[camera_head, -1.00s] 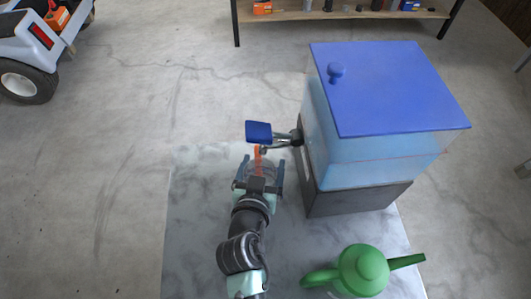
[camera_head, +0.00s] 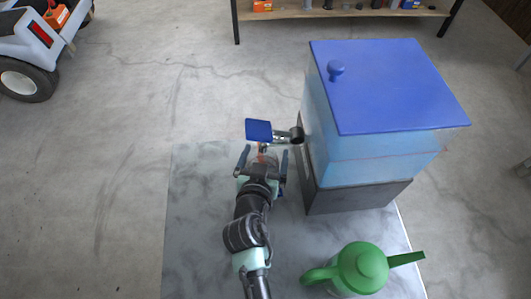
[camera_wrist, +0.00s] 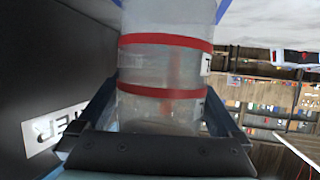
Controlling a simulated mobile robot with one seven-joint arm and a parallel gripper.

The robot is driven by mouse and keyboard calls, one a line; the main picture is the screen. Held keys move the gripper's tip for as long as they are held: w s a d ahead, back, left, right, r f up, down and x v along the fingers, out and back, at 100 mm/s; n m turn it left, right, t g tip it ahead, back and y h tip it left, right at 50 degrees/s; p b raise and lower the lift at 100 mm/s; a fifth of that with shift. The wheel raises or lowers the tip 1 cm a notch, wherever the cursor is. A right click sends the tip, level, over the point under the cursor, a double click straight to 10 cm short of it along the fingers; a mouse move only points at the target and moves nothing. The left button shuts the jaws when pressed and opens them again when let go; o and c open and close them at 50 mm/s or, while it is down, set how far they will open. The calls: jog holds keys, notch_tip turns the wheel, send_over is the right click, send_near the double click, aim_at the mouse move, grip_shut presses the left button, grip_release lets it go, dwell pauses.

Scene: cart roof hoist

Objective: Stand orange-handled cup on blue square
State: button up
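The orange-handled cup is clear with red bands. In the wrist view the cup (camera_wrist: 160,75) stands between the two fingers of my gripper (camera_wrist: 162,105). In the head view an orange bit of its handle (camera_head: 262,148) shows between the fingertips of my gripper (camera_head: 265,150), just below a blue square (camera_head: 258,131) by the tap. The fingers are spread about as wide as the cup; I cannot tell whether they press on it. The cup's base is hidden.
A water tank with a blue lid (camera_head: 390,85) stands on a dark base (camera_head: 360,196) to the right of my gripper. Its tap (camera_head: 297,134) juts left. A green watering can (camera_head: 362,268) stands at front right. The grey table top (camera_head: 195,220) is clear at left.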

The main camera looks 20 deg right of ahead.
jog(key=shift+r, duration=0.2)
jog(key=v, duration=1.2)
